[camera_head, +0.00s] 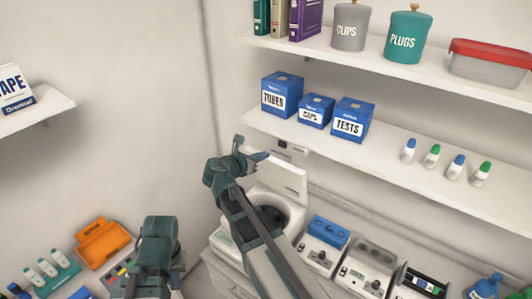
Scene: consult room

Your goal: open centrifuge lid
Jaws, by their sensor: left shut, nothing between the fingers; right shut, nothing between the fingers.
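The white centrifuge (298,214) stands on the counter against the back wall. Its lid (285,180) is tilted up at the rear, and the round dark chamber shows below it, partly covered by my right arm. My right gripper (250,155) is shut and empty, at the upper left edge of the raised lid. I cannot tell whether it touches the lid. My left gripper (160,262) is low in the view, left of the centrifuge and apart from it, shut with nothing held; its fingers are hard to make out.
Right of the centrifuge stand a device with a blue top (328,232) and other grey devices (367,268). A shelf (390,170) with blue boxes and small bottles hangs above the lid. An orange case (102,243) and a green tube rack (55,275) are at left.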

